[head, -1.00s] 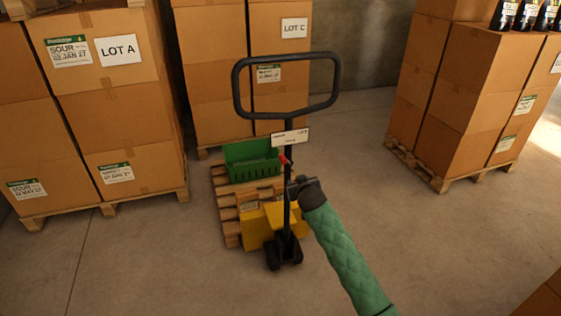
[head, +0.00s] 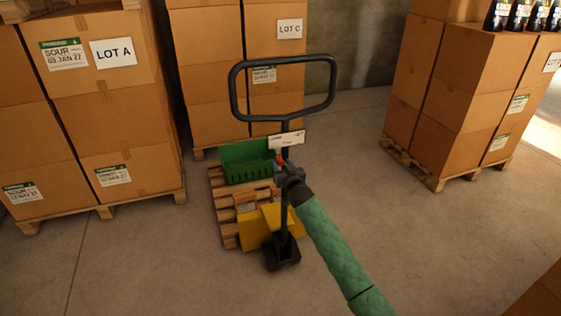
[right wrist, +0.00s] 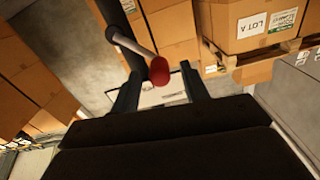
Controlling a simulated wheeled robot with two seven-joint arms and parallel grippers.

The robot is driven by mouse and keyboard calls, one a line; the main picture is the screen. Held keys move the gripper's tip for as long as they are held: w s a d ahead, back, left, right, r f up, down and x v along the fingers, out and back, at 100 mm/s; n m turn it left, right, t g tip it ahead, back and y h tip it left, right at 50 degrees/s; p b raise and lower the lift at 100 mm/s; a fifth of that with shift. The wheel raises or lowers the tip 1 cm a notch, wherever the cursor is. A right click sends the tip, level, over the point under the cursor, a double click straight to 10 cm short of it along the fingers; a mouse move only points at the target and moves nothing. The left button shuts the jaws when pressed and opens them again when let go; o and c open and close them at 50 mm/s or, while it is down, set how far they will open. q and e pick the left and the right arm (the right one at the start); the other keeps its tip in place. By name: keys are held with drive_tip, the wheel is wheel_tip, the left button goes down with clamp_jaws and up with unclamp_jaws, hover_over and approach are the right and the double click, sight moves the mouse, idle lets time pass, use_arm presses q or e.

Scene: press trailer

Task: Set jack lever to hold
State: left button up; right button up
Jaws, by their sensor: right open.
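The pallet jack has a black loop handle (head: 283,88) on an upright black shaft and a yellow body (head: 258,222). A small lever with a red knob (head: 281,160) sits on the shaft just below a white label plate (head: 288,140). My right gripper (head: 285,170) is at the shaft, right by the red knob. In the right wrist view the red knob (right wrist: 159,70) on its grey rod shows between the two open fingers (right wrist: 160,88), near their tips. I cannot tell if a finger touches it. My left gripper is not in view.
A wooden pallet (head: 226,218) with a green crate (head: 249,165) lies behind the jack. Box stacks stand at the left, with a LOT A sign (head: 113,52), behind, with a LOT C sign (head: 289,29), and at the right (head: 470,80).

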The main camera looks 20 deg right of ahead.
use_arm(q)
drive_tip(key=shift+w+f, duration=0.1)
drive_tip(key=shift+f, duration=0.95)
use_arm(e)
drive_tip(key=shift+w, duration=1.05)
clamp_jaws()
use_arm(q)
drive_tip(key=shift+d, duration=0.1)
